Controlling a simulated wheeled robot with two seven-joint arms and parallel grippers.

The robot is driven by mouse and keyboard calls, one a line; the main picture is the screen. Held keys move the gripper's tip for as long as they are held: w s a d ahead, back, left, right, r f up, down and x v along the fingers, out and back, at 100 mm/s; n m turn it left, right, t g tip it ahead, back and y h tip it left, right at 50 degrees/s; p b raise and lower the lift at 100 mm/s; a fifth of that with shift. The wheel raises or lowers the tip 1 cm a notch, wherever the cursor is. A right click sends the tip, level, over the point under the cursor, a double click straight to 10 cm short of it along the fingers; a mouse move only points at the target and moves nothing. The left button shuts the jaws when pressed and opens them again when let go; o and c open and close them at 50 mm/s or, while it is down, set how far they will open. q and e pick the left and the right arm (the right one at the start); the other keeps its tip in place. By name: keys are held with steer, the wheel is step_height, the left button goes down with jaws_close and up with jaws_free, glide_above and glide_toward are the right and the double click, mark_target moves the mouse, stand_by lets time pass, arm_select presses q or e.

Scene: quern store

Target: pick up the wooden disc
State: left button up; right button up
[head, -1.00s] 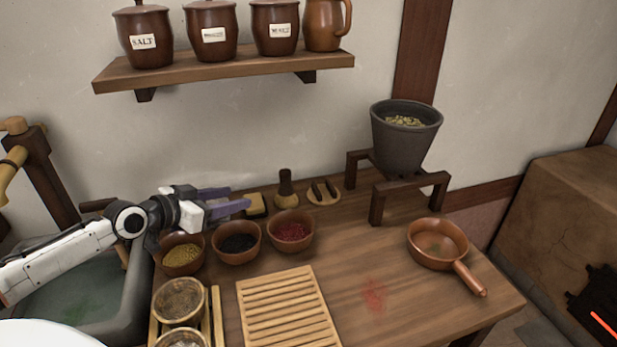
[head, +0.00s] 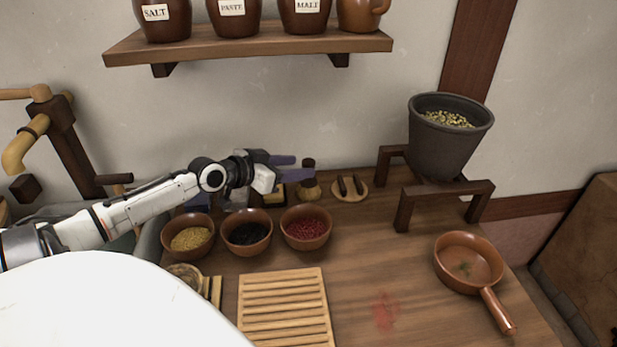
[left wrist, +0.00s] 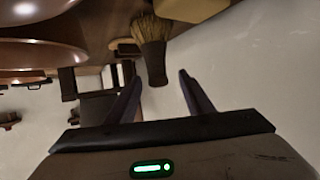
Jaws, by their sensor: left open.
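The wooden disc (head: 349,195), light brown with two dark bars on top, lies on the table near the wall, left of the quern stand in the head view. My left gripper (head: 290,167) is open and empty, above the table to the left of the disc. A small brush (head: 308,187) stands between the gripper and the disc. In the left wrist view the brush (left wrist: 150,45) shows beyond and between the open fingers (left wrist: 160,88). A tan piece beside it there may be the disc, but I cannot tell for sure. My right gripper is out of view.
Bowls of yellow (head: 190,238), black (head: 247,233) and red (head: 306,228) stuff stand in front of the gripper. A slatted board (head: 285,305) lies nearer. A grey pot (head: 445,145) on a dark stand and a handled pan (head: 468,263) are right. A shelf (head: 250,45) hangs above.

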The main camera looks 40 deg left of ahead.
mark_target(303, 167)
arm_select(q)
steer(key=shift+d+x, duration=0.1)
steer(key=shift+x, duration=1.15)
steer(key=shift+d+x, duration=0.15)
steer(key=shift+x, duration=1.1)
jaws_close()
